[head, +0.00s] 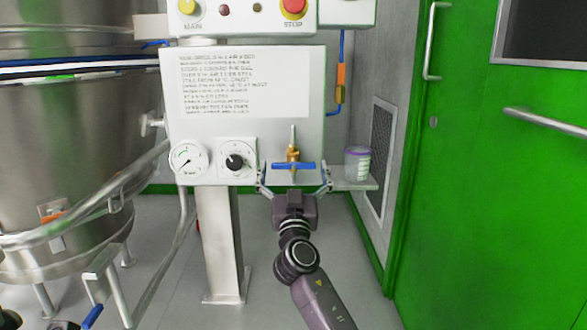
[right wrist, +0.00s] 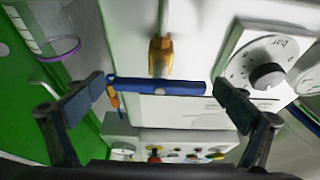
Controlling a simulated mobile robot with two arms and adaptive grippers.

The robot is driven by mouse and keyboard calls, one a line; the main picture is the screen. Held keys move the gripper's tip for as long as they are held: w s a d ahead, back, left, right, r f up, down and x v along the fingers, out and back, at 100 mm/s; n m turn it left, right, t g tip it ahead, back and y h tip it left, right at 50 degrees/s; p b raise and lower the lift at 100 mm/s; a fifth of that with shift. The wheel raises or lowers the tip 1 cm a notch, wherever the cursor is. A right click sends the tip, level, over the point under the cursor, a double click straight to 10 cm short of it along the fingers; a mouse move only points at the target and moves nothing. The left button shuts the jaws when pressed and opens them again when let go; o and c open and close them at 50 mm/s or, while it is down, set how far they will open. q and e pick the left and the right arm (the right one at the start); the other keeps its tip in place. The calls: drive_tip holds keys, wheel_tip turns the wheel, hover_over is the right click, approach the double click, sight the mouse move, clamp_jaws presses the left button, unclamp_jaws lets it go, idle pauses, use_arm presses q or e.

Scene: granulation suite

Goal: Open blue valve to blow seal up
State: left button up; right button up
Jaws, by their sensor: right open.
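The blue valve handle (head: 293,166) lies crosswise on a brass valve body (head: 293,154) at the lower right of the white control panel (head: 242,160). My right gripper (head: 294,183) is open just below and in front of the handle, one finger toward each end. In the right wrist view the blue handle (right wrist: 157,86) lies level between the spread fingers of my right gripper (right wrist: 160,90). The left finger is close to the handle's end; whether it touches I cannot tell.
A pressure gauge (head: 188,160) and a black knob (head: 235,161) sit left of the valve. A purple-lidded jar (head: 357,163) stands on a small shelf (head: 354,185) close to the right. A steel vessel (head: 70,150) fills the left; a green door (head: 490,190) is at right.

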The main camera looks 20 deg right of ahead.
drive_tip(key=c, duration=1.2)
drive_tip(key=shift+o, duration=0.2)
